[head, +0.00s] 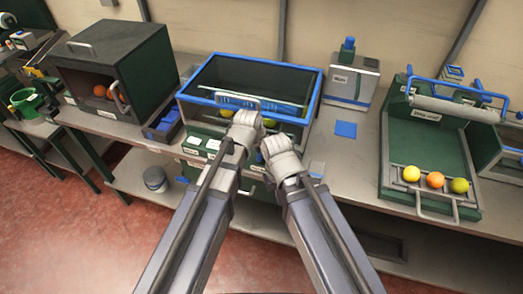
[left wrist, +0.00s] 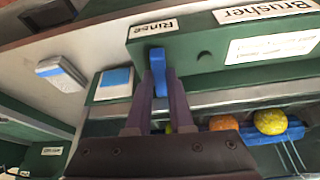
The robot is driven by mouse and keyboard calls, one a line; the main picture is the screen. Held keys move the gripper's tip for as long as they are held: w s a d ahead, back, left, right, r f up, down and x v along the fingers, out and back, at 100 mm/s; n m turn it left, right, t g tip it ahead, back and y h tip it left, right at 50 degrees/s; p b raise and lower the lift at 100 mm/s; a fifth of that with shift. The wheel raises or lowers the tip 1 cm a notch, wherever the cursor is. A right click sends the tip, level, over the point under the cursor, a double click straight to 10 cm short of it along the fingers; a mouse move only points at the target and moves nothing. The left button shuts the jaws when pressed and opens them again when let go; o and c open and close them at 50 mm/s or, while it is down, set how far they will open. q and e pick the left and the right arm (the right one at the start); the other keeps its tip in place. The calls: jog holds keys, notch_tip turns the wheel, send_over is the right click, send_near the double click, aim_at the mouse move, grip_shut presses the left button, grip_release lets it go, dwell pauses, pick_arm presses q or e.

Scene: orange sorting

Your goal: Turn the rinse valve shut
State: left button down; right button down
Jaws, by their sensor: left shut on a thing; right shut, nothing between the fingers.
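The rinse valve's blue handle (left wrist: 157,65) shows in the left wrist view, just below the "Rinse" label on a green panel. My left gripper (left wrist: 158,90) has its two fingers on either side of the handle and is shut on it. The handle looks lengthwise between the fingers; its lower part is hidden. In the head view, my left gripper (head: 243,125) is at the front of the blue-rimmed tank (head: 185,97), and the valve cannot be made out. My right gripper (head: 270,148) is shut and empty, close beside the left one.
Yellow (left wrist: 270,121) and orange (left wrist: 223,123) fruit lie near the left gripper's fingers. A dark box (head: 125,55) stands left of the tank. A green tray unit (head: 425,155) with three fruits stands to the right. The bench has bare room around the blue square (head: 346,129).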

pick_arm(q)
jog(key=m, duration=0.2)
jog(key=m+g+h, duration=0.1)
jog(key=m, duration=0.2)
jog(key=shift+w+a+h, duration=0.1)
jog(key=shift+w+h, duration=0.05)
jog(key=shift+h, duration=0.15)
jog(key=m+g, duration=0.1)
jog(key=m, duration=0.1)
jog(key=m+g+h, duration=0.1)
jog(key=m, duration=0.2)
jog(key=shift+w+m, duration=0.1)
jog(key=shift+m, duration=0.2)
jog(key=c, duration=0.8)
grip_release()
jog(key=p+v, duration=0.7)
jog(key=shift+a+r, duration=0.25)
jog(key=shift+r, duration=0.1)
